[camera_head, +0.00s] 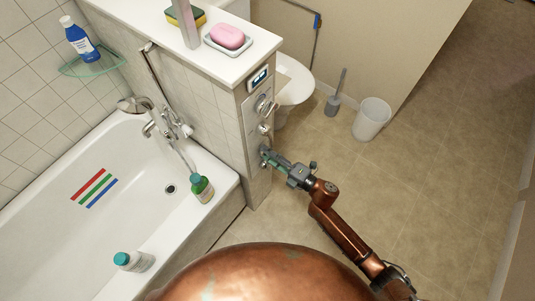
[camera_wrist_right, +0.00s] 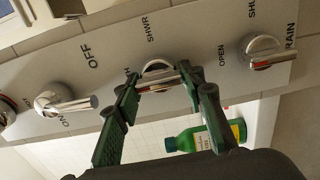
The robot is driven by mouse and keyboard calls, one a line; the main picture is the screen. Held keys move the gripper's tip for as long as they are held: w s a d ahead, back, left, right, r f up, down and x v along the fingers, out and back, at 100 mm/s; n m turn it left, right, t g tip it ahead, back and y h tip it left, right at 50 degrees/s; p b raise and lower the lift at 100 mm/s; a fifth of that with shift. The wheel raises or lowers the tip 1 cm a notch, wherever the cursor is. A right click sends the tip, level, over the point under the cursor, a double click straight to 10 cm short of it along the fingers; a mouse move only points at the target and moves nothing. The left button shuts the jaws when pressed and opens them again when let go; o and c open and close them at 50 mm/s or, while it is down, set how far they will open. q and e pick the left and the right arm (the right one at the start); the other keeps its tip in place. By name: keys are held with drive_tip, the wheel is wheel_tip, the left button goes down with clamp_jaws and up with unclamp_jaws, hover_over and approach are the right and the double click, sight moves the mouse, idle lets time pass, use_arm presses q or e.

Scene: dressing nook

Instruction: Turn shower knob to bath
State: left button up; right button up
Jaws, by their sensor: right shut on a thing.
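My right gripper (camera_head: 268,157) reaches the control panel (camera_head: 249,112) on the end of the low tiled wall. In the right wrist view, my green-fingered right gripper (camera_wrist_right: 158,82) is shut on the middle knob (camera_wrist_right: 156,69), with a finger at either side of its metal bar. "SHWR" is printed on one side of this knob; the label on the other side is partly hidden by a finger and ends in "TH". Where exactly the bar points is hard to tell. My left gripper is not in view.
A drain knob (camera_wrist_right: 262,50) and an on/off knob (camera_wrist_right: 65,102) flank the held one. The bathtub (camera_head: 222,177) holds a green bottle (camera_head: 202,189) on its rim. The toilet (camera_head: 296,82), brush (camera_head: 334,103) and bin (camera_head: 371,119) stand behind; floor at right is clear.

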drive_tip(key=shift+f, duration=0.1)
drive_tip(key=o, duration=1.2)
drive_tip(key=v, duration=1.2)
